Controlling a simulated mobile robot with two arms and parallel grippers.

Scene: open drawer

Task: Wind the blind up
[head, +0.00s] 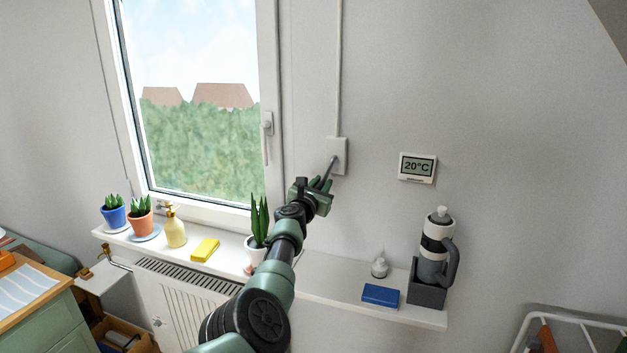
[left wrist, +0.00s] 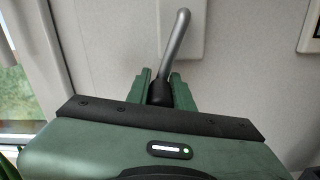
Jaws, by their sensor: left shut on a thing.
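A white crank box (head: 337,156) is fixed to the wall right of the window, with a thin channel running up from it. A grey crank handle (head: 332,164) sticks out of the box. My left gripper (head: 323,184) is at the handle, shut on its dark knob end. In the left wrist view the grey crank handle (left wrist: 178,42) rises from between the green fingers of my left gripper (left wrist: 163,90), tilted slightly right. The white box (left wrist: 188,25) is behind it. No blind covers the visible part of the window (head: 195,100). My right gripper is not in view.
A thermostat (head: 418,167) hangs to the right. The wall around the box is clear.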

